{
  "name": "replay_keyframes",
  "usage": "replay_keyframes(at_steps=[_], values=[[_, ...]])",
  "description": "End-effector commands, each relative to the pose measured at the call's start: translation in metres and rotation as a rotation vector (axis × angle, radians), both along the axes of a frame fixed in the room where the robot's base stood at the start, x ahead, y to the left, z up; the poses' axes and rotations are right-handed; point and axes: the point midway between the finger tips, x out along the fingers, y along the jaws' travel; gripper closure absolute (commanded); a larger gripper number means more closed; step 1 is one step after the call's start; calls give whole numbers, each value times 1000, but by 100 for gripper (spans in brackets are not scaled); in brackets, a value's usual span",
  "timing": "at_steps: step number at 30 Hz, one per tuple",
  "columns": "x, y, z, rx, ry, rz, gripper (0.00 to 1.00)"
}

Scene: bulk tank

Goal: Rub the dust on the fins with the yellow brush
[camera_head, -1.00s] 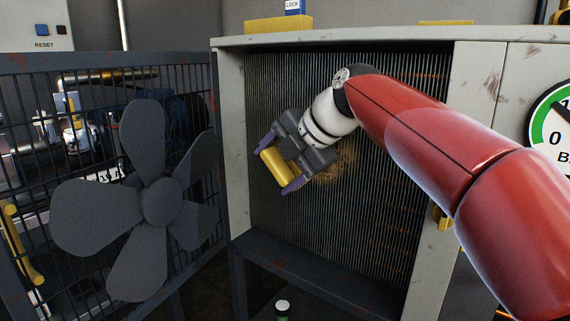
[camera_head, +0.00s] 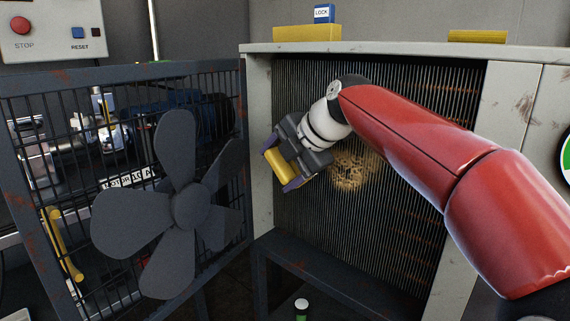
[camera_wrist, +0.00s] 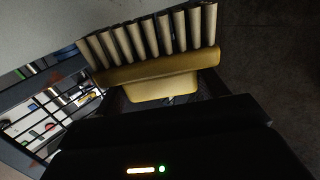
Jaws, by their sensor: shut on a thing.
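My gripper (camera_head: 281,171) is shut on the yellow brush (camera_head: 277,166) at the left part of the finned panel in the head view. In the wrist view the brush (camera_wrist: 155,67) lies across the jaws, with its row of pale bristle tufts (camera_wrist: 150,35) toward the top. The fins (camera_head: 420,110) are thin upright dark strips in a pale grey cabinet frame. A tan patch of dust (camera_head: 354,169) lies on the fins to the right of my gripper. I cannot tell whether the bristles touch anything.
A dark fan (camera_head: 185,207) stands left of the cabinet, before a mesh guard (camera_head: 110,75). Yellow blocks (camera_head: 306,33) sit on the cabinet top, one with a blue LOCK tag (camera_head: 324,13). A dark rail (camera_head: 330,283) runs below the fins. A control box (camera_head: 50,30) is at upper left.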

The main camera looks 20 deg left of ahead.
Motion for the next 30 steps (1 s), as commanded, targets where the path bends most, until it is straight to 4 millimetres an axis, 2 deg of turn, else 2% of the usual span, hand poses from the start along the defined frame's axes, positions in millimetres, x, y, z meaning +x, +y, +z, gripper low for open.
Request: replay_keyframes(at_steps=[1, 5, 30], values=[[-1, 0, 7, 0, -2, 0, 52], [-2, 0, 13, 1, -1, 1, 52], [-22, -43, 8, 1, -3, -2, 52]])
